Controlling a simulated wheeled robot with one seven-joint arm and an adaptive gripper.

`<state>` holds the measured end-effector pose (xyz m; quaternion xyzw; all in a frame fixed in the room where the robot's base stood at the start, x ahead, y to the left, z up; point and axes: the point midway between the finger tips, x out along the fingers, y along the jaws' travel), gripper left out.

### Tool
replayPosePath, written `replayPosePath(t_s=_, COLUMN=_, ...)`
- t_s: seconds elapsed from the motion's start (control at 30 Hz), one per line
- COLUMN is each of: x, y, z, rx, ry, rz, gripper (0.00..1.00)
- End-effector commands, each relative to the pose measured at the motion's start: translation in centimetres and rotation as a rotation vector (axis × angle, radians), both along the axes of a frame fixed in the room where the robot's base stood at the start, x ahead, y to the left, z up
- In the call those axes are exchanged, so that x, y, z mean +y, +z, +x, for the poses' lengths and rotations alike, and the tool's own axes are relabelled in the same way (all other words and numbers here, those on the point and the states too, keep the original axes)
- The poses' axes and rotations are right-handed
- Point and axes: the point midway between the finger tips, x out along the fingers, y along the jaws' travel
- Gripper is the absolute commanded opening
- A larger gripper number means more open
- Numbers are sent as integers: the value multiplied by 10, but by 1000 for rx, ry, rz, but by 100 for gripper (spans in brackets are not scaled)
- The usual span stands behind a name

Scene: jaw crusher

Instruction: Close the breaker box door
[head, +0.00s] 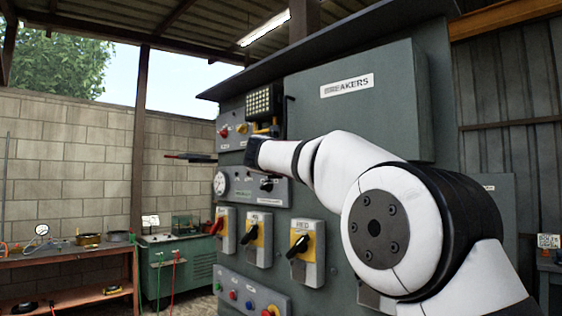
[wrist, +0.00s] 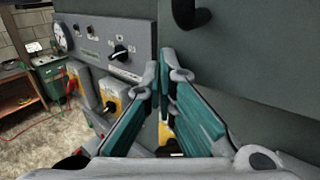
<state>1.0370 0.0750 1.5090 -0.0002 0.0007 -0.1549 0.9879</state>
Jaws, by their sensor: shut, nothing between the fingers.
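The breaker box door (head: 388,110) is a large grey panel with a white "BREAKERS" label, high on the grey cabinet. A black handle (head: 287,100) stands at its left edge. The wrist view shows a black handle (wrist: 190,10) on a grey panel at the top, above the fingers. I cannot tell whether the door is flush or slightly ajar. My gripper (wrist: 164,68) is shut and empty, its fingertips together just below and left of that handle. In the head view my arm crosses in front of the door's lower part, and the fingers are not clearly visible.
Below the door are a gauge panel (head: 240,187), several yellow rotary switches (head: 307,243) and a lower button panel (head: 245,293). A keypad (head: 263,103) is left of the handle. A workbench (head: 70,256) and green machine (head: 175,270) stand further left.

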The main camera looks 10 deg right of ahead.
Motion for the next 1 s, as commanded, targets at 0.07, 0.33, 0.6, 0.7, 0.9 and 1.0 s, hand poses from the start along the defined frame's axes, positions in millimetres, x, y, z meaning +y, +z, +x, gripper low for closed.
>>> replayPosePath(t_s=0.07, x=-7, y=3, z=5, rx=1, ry=-1, rz=1, gripper=0)
replayPosePath(t_s=0.33, x=-25, y=2, z=23, rx=0, ry=0, rz=1, gripper=0)
replayPosePath(t_s=0.6, x=-31, y=0, z=27, rx=0, ry=-2, rz=0, gripper=0)
replayPosePath(t_s=0.7, x=-33, y=0, z=27, rx=-1, ry=-4, rz=-1, gripper=0)
replayPosePath(t_s=0.9, x=-35, y=0, z=27, rx=0, ry=-8, rz=-2, gripper=0)
replayPosePath(t_s=1.0, x=-35, y=0, z=27, rx=0, ry=-9, rz=-2, gripper=0)
